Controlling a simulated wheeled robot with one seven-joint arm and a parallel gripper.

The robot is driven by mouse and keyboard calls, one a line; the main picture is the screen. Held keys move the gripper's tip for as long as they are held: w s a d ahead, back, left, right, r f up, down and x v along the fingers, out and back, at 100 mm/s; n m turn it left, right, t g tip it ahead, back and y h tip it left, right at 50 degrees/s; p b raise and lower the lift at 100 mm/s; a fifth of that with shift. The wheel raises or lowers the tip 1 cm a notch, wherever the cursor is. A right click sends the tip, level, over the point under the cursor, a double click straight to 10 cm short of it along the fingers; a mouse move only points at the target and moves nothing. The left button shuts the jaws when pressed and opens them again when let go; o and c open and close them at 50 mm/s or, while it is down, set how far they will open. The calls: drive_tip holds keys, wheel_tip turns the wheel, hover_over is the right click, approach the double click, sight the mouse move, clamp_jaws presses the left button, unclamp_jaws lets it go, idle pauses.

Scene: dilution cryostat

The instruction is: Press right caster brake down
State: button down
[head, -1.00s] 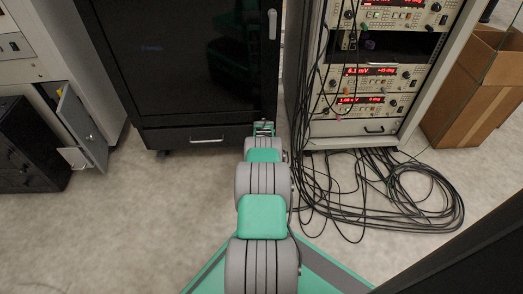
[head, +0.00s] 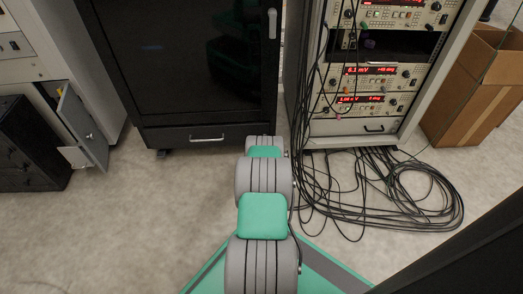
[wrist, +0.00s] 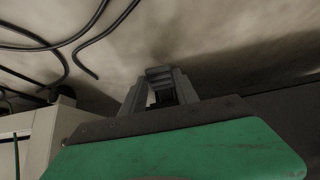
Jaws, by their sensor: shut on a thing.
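The black cabinet (head: 180,90) stands ahead, with a drawer at its bottom and a small caster (head: 163,153) under its left front corner. Its right front corner and the right caster with its brake are hidden behind my arm in the head view. My gripper (wrist: 160,76) is low near the floor in the wrist view, its grey fingers close together. It is shut on a small dark part (wrist: 163,96) between the fingers. I cannot tell for certain whether this is the brake. My gripper is hidden in the head view.
An instrument rack (head: 375,75) stands to the right of the cabinet. Black cables (head: 400,195) lie looped on the floor before it and also show in the wrist view (wrist: 50,45). A cardboard box (head: 475,90) is at far right.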

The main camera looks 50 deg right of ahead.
idle(0.3)
drive_tip(key=c, duration=0.9)
unclamp_jaws()
drive_tip(key=shift+f, duration=0.1)
drive_tip(key=p+v, duration=0.5)
drive_tip(key=v, duration=0.2)
drive_tip(key=shift+s+a+r, duration=0.2)
drive_tip(key=shift+s+a, duration=0.05)
drive_tip(key=shift+s, duration=0.05)
drive_tip(key=shift+r, duration=0.1)
